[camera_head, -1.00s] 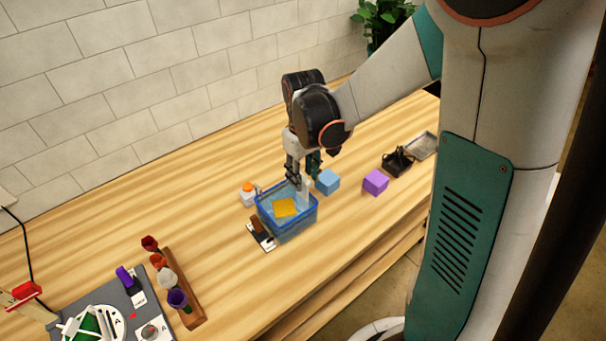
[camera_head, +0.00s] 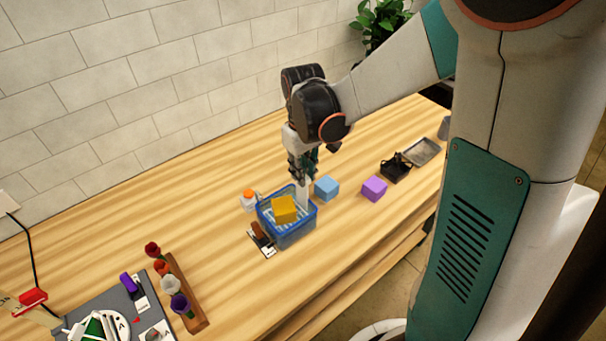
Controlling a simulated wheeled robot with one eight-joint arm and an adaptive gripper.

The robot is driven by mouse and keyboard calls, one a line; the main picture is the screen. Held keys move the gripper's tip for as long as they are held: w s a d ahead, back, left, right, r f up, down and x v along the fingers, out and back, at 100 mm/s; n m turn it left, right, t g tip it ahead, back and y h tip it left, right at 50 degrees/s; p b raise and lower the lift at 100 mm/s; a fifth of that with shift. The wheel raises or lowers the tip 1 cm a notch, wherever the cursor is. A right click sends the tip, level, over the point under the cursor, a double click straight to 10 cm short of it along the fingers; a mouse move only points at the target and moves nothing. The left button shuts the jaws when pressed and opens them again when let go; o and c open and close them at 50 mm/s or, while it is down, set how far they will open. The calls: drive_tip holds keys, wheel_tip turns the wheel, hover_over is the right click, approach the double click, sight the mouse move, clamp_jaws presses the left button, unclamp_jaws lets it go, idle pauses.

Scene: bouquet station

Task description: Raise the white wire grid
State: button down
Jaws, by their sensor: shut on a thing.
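The white wire grid (camera_head: 298,215) is inside the blue basin (camera_head: 291,239), with a yellow block (camera_head: 284,208) resting on it. A pale upright piece (camera_head: 304,194), which looks like the grid's handle, stands at the basin's back right. My gripper (camera_head: 302,176) points down over that side and is shut on it. The fingers are small and dark, so the exact contact is hard to see. The block shows near the height of the basin's rim. Much of the grid is hidden by the block and the basin's front wall.
A blue cube (camera_head: 327,188) and a purple cube (camera_head: 374,189) stand right of the basin. A white bottle with an orange cap (camera_head: 249,199) is at its left. A flower rack (camera_head: 190,300) stands front left. A black holder (camera_head: 396,167) and grey tray (camera_head: 422,151) are far right.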

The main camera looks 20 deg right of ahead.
wheel_tip(320, 180, up, 4)
drive_tip(key=shift+r+p, duration=0.1)
drive_tip(key=shift+p, duration=0.7)
drive_tip(key=c, duration=1.5)
unclamp_jaws()
wheel_tip(320, 180, up, 12)
drive_tip(key=shift+f, duration=0.1)
drive_tip(key=shift+s, duration=0.15)
drive_tip(key=s+f+m+t+b, duration=0.1)
drive_tip(key=s+f+t+b, duration=0.1)
drive_tip(key=s+f+b, duration=0.2)
drive_tip(key=s+f+m+t+b, duration=0.1)
drive_tip(key=s+f+t+b, duration=0.1)
drive_tip(key=s+f+b, duration=0.2)
drive_tip(key=s+f+m+t+b, duration=0.1)
drive_tip(key=s+f+t+b, duration=0.2)
drive_tip(key=s, duration=0.3)
drive_tip(key=shift+s+f+m+b, duration=0.3)
drive_tip(key=shift+s+f+b, duration=0.05)
drive_tip(key=shift+f+b, duration=0.35)
